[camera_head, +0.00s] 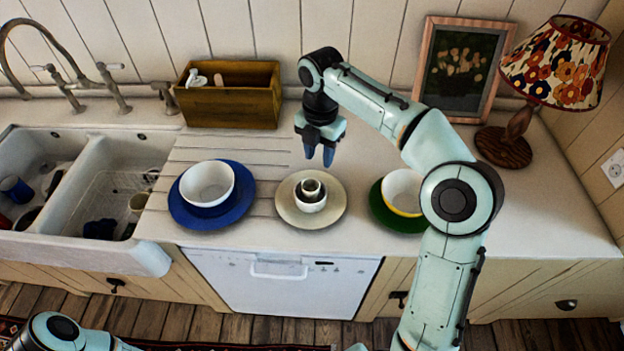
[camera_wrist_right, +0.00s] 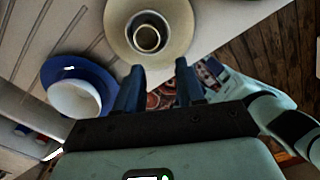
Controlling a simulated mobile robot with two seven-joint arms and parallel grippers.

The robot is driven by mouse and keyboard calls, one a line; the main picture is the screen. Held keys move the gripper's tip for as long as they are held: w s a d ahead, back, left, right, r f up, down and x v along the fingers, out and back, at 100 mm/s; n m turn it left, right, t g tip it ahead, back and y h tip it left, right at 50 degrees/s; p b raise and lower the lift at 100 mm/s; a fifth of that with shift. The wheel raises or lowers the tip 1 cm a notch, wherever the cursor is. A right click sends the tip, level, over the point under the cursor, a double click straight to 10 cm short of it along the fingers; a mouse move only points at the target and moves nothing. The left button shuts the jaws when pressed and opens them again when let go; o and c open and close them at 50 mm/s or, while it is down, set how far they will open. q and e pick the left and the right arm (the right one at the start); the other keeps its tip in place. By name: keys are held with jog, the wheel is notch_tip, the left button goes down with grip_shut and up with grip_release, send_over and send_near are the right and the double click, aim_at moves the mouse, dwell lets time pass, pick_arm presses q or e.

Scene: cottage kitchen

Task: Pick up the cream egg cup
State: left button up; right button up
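The small cream egg cup (camera_head: 311,186) stands upright on top of a nested stack on a cream plate (camera_head: 335,205). Under it are a dark bowl (camera_head: 299,192) and a white bowl (camera_head: 311,206). In the right wrist view the egg cup (camera_wrist_right: 147,38) shows above the fingertips. My right gripper (camera_head: 319,158) is open and empty, its blue fingers pointing down, above and a little behind the stack. The two fingers (camera_wrist_right: 158,75) stand apart in the right wrist view. My left gripper is out of view.
A white bowl on a blue plate (camera_head: 238,212) stands left of the stack; a yellow-and-white bowl (camera_head: 402,205) on a green plate (camera_head: 391,219) stands right. Behind are a wooden box (camera_head: 232,108), a picture frame (camera_head: 440,40) and a lamp (camera_head: 505,145). A double sink (camera_head: 100,165) is left.

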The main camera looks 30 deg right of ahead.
jog(key=b, duration=0.2)
send_over(317, 192)
notch_tip(317, 192, down, 7)
jog(key=f, duration=0.6)
jog(key=shift+w+d+f, duration=0.2)
jog(key=shift+w, duration=0.15)
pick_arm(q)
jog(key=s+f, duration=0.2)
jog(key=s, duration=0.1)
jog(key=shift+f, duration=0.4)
pick_arm(e)
jog(key=shift+r, duration=0.1)
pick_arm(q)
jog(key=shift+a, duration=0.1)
pick_arm(e)
grip_shut()
